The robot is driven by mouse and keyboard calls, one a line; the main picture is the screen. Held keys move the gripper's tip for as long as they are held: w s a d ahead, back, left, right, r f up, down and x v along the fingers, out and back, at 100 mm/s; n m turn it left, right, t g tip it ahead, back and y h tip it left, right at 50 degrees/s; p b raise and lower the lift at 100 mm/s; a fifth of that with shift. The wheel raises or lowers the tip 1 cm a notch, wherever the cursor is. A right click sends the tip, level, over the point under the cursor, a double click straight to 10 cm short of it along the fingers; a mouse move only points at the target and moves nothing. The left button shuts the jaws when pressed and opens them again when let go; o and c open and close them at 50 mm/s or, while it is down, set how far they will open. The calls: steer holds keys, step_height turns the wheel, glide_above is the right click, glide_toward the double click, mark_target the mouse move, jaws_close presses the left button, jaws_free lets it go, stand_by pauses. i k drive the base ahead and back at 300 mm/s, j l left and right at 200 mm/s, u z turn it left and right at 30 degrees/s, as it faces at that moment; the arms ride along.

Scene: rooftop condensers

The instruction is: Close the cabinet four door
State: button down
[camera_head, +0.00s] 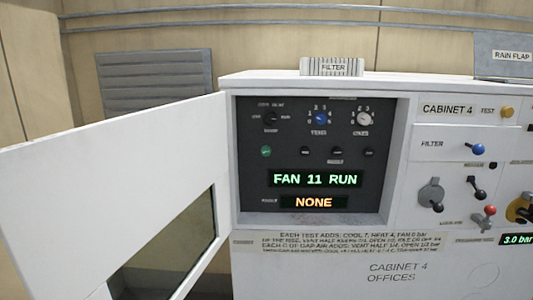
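The cabinet four door (95,170) is a white panel with a dark window (172,250) in its lower part. It stands wide open, swung out to the left from the left edge of the recess in cabinet 4 (310,258). Inside the open recess is a dark control panel (310,150) with knobs, small buttons and lit displays reading "FAN 11 RUN" and "NONE". My gripper is not in view.
Right of the recess are a "FILTER" blue-knobbed lever (474,149), a grey rotary handle (431,195), a red-knobbed lever (487,215) and a yellow test knob (507,112). A filter block (332,67) sits on top. A louvred vent (155,80) is on the wall behind.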

mark_target(77, 204)
steer(key=k+j, duration=0.4)
steer(key=k+j+z, duration=0.15)
steer(key=j, duration=0.3)
steer(key=k+j+z, duration=0.1)
steer(key=k+j, duration=0.2)
steer(key=j, duration=0.15)
steer(key=k+j+z, duration=0.15)
steer(key=j, duration=0.25)
steer(key=i+j+z, duration=0.1)
steer(key=j, duration=0.5)
steer(key=i+j, duration=0.1)
steer(key=j, duration=0.45)
steer(key=k+l+z, duration=0.1)
steer(key=k+l, duration=0.25)
steer(key=l, duration=0.15)
